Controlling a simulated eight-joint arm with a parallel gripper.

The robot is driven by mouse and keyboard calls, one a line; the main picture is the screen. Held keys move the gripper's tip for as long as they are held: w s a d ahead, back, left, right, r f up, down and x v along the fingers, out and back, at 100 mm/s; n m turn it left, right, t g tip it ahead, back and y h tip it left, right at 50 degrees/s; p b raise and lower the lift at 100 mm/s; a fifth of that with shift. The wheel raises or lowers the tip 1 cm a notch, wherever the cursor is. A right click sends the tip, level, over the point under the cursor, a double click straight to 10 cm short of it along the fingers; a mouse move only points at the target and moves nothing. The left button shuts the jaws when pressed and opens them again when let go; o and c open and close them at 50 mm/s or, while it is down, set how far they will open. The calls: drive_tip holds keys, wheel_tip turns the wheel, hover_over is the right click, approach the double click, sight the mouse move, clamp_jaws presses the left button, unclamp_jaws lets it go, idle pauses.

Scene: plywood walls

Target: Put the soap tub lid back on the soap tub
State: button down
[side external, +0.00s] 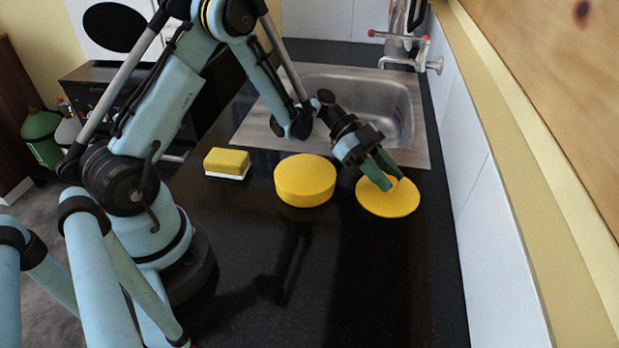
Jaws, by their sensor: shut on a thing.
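The soap tub (304,186) is a short, round yellow cylinder standing upright on the black counter. The soap tub lid (388,207) is a flat yellow disc to the right of the tub, apart from it. My gripper (394,183) reaches down over the lid from the upper left, and its green fingers are shut on the lid near its middle. The fingers hide the part of the lid they grip. The lid looks roughly level and on or just above the counter; I cannot tell which.
A yellow and white sponge (227,163) lies left of the tub. A steel sink (335,85) with a red-handled tap (420,60) is behind. A white wall (490,220) bounds the counter on the right. The black counter (360,285) in front is clear.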

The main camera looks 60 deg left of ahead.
drive_tip(key=r, duration=0.4)
drive_tip(key=shift+s+d+r, duration=0.2)
drive_tip(key=shift+s+d, duration=0.15)
drive_tip(key=shift+d, duration=0.05)
drive_tip(key=s+d+r, duration=0.6)
drive_tip(key=d, duration=0.1)
drive_tip(key=w+a+r+n+t+y, duration=0.2)
drive_tip(key=a+r+n+t+y, duration=0.75)
drive_tip(key=a+r+n, duration=0.55)
drive_tip(key=s+d+f+m+g+h, duration=0.2)
drive_tip(key=s+d+f+m+h, duration=0.15)
drive_tip(key=s+f+m, duration=0.2)
drive_tip(key=s+d+f+m+g+h, duration=0.3)
drive_tip(key=s+f+m+h, duration=0.15)
drive_tip(key=s, duration=0.25)
hover_over(299, 171)
drive_tip(key=shift+t+y, duration=0.25)
drive_tip(key=shift+y, duration=0.1)
drive_tip(key=shift+f, duration=5.15)
